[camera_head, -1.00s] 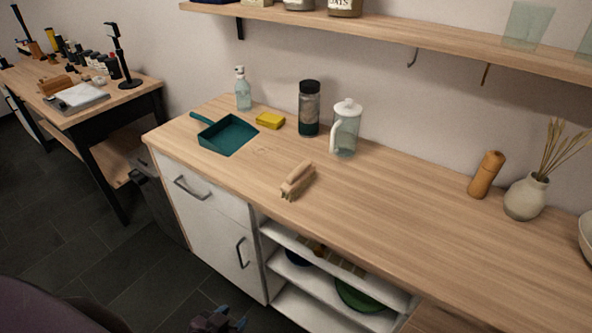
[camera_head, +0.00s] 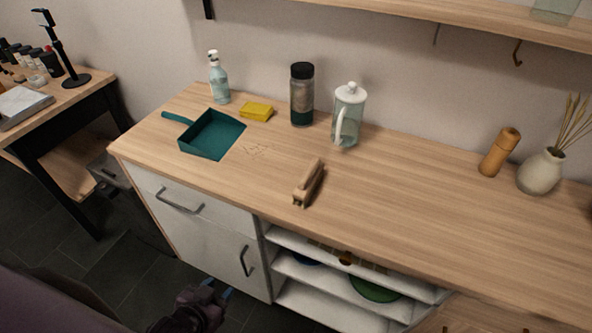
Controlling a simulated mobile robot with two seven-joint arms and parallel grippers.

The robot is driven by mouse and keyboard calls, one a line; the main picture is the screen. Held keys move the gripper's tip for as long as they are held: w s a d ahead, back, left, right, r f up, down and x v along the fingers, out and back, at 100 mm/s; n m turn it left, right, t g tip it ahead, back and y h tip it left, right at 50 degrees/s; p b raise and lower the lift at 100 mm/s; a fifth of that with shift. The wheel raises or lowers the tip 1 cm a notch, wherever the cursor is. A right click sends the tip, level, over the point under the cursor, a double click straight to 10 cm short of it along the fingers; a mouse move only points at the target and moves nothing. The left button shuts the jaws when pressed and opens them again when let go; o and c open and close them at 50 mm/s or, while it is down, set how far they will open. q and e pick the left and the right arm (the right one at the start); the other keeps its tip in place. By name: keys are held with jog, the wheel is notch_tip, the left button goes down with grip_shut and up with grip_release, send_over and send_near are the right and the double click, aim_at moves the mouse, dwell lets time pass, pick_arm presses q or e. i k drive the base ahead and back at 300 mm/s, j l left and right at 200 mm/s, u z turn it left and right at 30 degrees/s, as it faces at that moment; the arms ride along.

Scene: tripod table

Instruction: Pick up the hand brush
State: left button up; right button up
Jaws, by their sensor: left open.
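The hand brush (camera_head: 309,183) has a light wooden body and lies on the wooden counter (camera_head: 400,205), near its front edge and above the open shelves. My left gripper (camera_head: 228,295) shows at the bottom of the view, low in front of the cabinet and below the counter top. It is open and empty, well apart from the brush. My right gripper is not in view.
A teal dustpan (camera_head: 211,135) with crumbs beside it, a yellow sponge (camera_head: 256,111), a soap bottle (camera_head: 219,78), a dark jar (camera_head: 302,95) and a white-lidded jug (camera_head: 348,116) stand behind the brush. A wooden mill (camera_head: 499,153) and vase (camera_head: 541,171) stand right. The counter between is clear.

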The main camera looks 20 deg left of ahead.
aim_at(311, 178)
jog(key=i+j, duration=0.1)
jog(key=j, duration=0.4)
jog(key=i+j, duration=0.1)
jog(key=j, duration=0.4)
jog(key=i+j, duration=0.1)
jog(key=j, duration=0.4)
jog(key=i+j, duration=0.1)
jog(key=j, duration=0.35)
